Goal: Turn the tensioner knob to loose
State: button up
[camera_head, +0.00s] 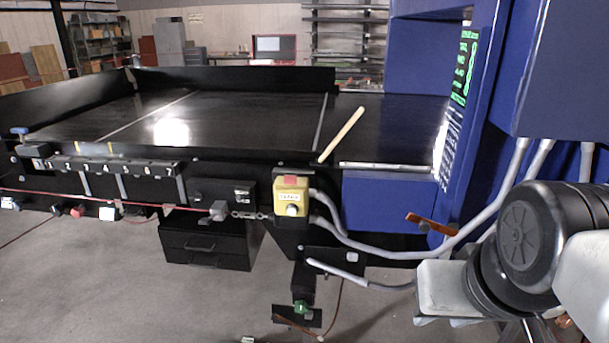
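No knob bears a label I can read as the tensioner. A blue knob (19,131) stands at the far left end of the black conveyor (230,155), on its near edge. A green knob (300,307) sits on a low black bracket under the right part of the conveyor. I cannot tell which of them is the tensioner knob, nor its setting. My arm (530,245) enters at the lower right, with black joints and white links. The fingers of my gripper do not show. Nothing of mine visibly touches either knob.
A yellow control box (292,198) hangs on the conveyor's front, with grey conduits running right. A blue cabinet (570,70) stands at right, with an orange lever (431,223) near its base. Black drawers (205,248) hang below. Floor in front is mostly clear.

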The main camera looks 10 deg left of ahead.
aim_at(197, 196)
jog(key=u, duration=1.2)
jog(key=i+j+z, duration=0.25)
jog(key=i, duration=0.3)
jog(key=i+j+z, duration=0.3)
jog(key=i, duration=0.2)
jog(key=l, duration=0.1)
